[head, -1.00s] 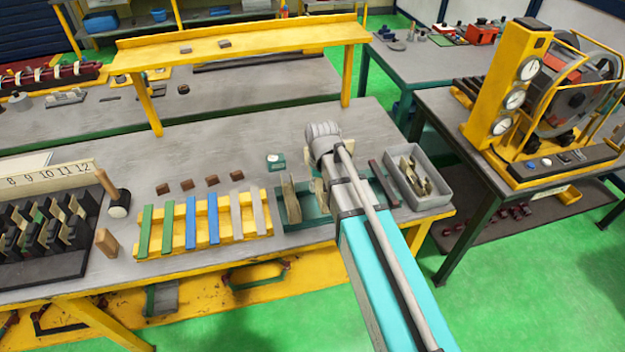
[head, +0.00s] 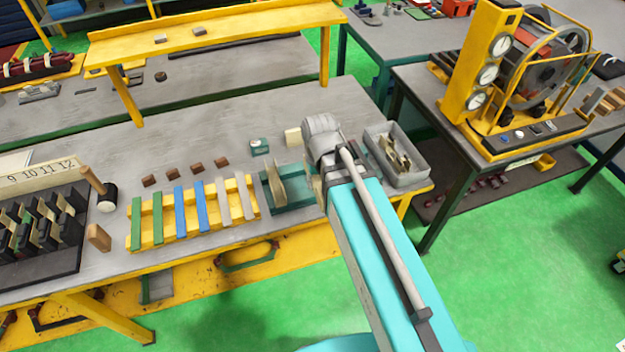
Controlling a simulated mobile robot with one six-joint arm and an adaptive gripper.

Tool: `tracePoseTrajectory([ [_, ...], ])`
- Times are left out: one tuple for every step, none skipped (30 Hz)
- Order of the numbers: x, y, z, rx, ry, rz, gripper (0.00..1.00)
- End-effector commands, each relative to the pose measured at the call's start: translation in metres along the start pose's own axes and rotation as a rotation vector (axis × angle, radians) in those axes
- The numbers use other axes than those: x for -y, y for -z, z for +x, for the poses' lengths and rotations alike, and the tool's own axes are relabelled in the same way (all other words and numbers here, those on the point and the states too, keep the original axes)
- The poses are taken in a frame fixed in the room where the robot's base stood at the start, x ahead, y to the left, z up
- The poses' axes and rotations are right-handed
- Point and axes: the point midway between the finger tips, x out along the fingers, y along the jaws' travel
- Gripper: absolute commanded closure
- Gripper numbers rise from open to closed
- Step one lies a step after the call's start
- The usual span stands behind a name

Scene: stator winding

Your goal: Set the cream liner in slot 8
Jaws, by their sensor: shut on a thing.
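My gripper (head: 316,178) is at the right end of the bench, beside the green tray (head: 298,197). Its fingers are mostly hidden behind my wrist and arm. It is shut on a cream liner (head: 314,187), of which only a narrow piece shows at the left side of my wrist. Another cream liner (head: 276,180) stands upright in the green tray. The black slotted stator block (head: 60,262) is at the far left, with several cream pieces in its slots. The number board (head: 40,173) behind it shows 9 to 12; the 8 is outside the picture.
A yellow rack (head: 190,232) with green, blue and grey strips lies between block and tray. A mallet (head: 104,193) and wooden block (head: 99,237) stand beside the stator. A grey bin (head: 408,178) and cream block (head: 293,136) are near my gripper. A yellow shelf (head: 215,28) spans the back.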

Motion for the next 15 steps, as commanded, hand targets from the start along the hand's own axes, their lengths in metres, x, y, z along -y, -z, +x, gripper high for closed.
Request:
tracePoseTrajectory([
  [0.0,0.0001,0.0,0.0,0.0,0.0,0.75],
  [0.0001,0.0001,0.0,0.0,0.0,0.0,0.75],
  [0.0001,0.0002,0.0,0.0,0.0,0.0,0.75],
  [0.0001,0.0002,0.0,0.0,0.0,0.0,0.75],
  [0.0001,0.0002,0.0,0.0,0.0,0.0,0.75],
  [0.0001,0.0002,0.0,0.0,0.0,0.0,0.75],
  [0.0001,0.0002,0.0,0.0,0.0,0.0,0.75],
  [0.0001,0.0002,0.0,0.0,0.0,0.0,0.75],
  [0.0001,0.0002,0.0,0.0,0.0,0.0,0.75],
  [0.0002,0.0002,0.0,0.0,0.0,0.0,0.75],
  [0.0002,0.0002,0.0,0.0,0.0,0.0,0.75],
  [0.0002,0.0002,0.001,0.0,0.0,0.0,0.75],
  [0.0002,0.0002,0.0023,0.0,0.0,0.0,0.75],
  [0.0002,0.0002,0.004,0.0,0.0,0.0,0.75],
  [0.0002,0.0002,0.0067,0.0,0.0,0.0,0.75],
])
